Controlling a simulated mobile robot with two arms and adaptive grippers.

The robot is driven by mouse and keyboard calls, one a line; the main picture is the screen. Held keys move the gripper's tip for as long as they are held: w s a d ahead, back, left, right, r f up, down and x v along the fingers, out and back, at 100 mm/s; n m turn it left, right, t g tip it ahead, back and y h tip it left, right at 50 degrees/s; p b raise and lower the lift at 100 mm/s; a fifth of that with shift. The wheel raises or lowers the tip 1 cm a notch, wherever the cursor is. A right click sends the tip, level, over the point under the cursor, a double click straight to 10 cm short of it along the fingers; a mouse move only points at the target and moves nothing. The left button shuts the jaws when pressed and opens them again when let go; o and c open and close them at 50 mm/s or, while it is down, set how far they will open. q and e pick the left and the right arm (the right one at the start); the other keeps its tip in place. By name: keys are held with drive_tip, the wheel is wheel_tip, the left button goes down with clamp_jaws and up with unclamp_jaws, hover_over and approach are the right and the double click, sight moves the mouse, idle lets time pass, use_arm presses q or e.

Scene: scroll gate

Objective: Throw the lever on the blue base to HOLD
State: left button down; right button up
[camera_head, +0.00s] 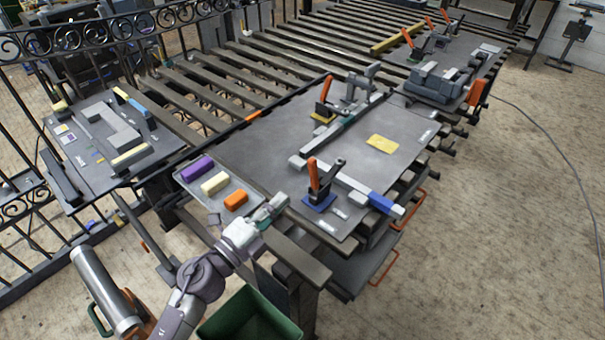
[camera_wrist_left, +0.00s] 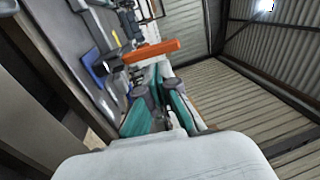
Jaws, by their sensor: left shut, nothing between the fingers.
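The lever with the orange handle (camera_head: 313,175) stands nearly upright on the blue base (camera_head: 320,202), near the front of the grey table. A dark bracket stands beside the handle. In the left wrist view the orange handle (camera_wrist_left: 150,51) crosses ahead of the fingers, with the blue base (camera_wrist_left: 93,67) to its left. My left gripper (camera_head: 277,202) is shut and empty, left of the blue base and apart from it in the head view. Its teal fingers (camera_wrist_left: 157,92) show in the left wrist view. Small labels by the base are too small to read. My right gripper is not in view.
Another orange lever stands on a yellow base (camera_head: 323,117) farther back. A tray (camera_head: 217,212) with purple, cream and orange blocks is left of my gripper. A green bin (camera_head: 250,318) stands below.

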sight(310, 169)
use_arm(q)
drive_tip(key=p+x, duration=0.1)
drive_tip(key=x, duration=0.7)
drive_tip(key=p, duration=0.3)
drive_tip(key=w+r+g+p, duration=0.1)
drive_tip(key=p, duration=0.3)
drive_tip(key=shift+d+r+y, duration=0.25)
drive_tip(key=shift+d+y, duration=0.15)
drive_tip(key=x, duration=0.2)
drive_tip(key=shift+w+d+f, duration=0.2)
drive_tip(key=shift+w, duration=0.15)
drive_tip(key=shift+s, duration=0.1)
drive_tip(key=shift+a, duration=0.1)
